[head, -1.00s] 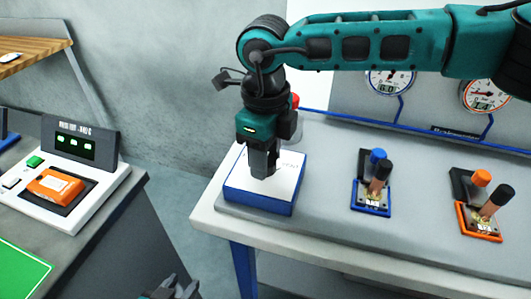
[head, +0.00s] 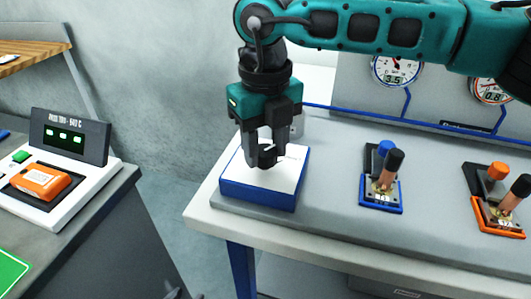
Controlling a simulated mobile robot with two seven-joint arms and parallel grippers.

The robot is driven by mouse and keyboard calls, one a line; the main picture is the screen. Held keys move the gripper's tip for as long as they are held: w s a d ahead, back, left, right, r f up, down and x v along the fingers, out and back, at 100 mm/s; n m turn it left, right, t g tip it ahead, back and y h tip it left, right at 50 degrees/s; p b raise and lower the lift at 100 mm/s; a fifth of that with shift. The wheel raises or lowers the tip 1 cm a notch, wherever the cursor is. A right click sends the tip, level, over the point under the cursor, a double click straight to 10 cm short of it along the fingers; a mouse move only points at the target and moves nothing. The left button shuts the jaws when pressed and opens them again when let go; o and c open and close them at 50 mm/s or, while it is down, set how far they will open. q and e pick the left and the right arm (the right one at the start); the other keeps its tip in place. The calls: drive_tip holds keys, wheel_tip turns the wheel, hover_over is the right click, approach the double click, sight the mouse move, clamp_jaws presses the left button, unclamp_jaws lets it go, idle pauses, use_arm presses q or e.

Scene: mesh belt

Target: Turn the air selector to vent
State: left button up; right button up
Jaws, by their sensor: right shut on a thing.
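The air selector is a box with a white top and blue sides (head: 258,194) at the left end of the grey bench. A dark knob (head: 266,155) stands on its top. My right gripper (head: 265,158) points straight down over it, with its fingers shut on the knob. The fingers and hand hide much of the knob and the top's lettering, so I cannot read its setting. Only a dark sliver of my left gripper (head: 174,293) shows at the bottom edge; its fingers cannot be made out.
A blue lever unit (head: 381,207) and an orange one (head: 496,217) stand to the right on the bench. Two round gauges, one blue-rimmed (head: 397,68) and one orange-rimmed (head: 492,90), are behind. At left, a white device (head: 92,184) holds an orange block (head: 40,182).

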sight(265, 151)
drive_tip(key=shift+m+b, duration=0.3)
drive_tip(key=shift+m, duration=0.3)
use_arm(q)
drive_tip(key=shift+w+d+f+b, duration=0.25)
drive_tip(key=shift+w+d+b, duration=0.05)
drive_tip(key=shift+w, duration=0.05)
use_arm(e)
drive_tip(key=shift+m, duration=0.5)
use_arm(q)
drive_tip(key=shift+d+r, duration=0.1)
drive_tip(key=shift+r, duration=0.1)
use_arm(e)
drive_tip(key=o, duration=1.1)
drive_tip(key=shift+c, duration=0.2)
use_arm(q)
drive_tip(key=shift+f, duration=0.2)
use_arm(e)
drive_tip(key=shift+r, duration=0.15)
use_arm(q)
drive_tip(key=shift+a+r+p, duration=0.3)
drive_tip(key=shift+a+p, duration=0.05)
drive_tip(key=shift+p, duration=0.2)
use_arm(e)
wheel_tip(265, 151, up, 13)
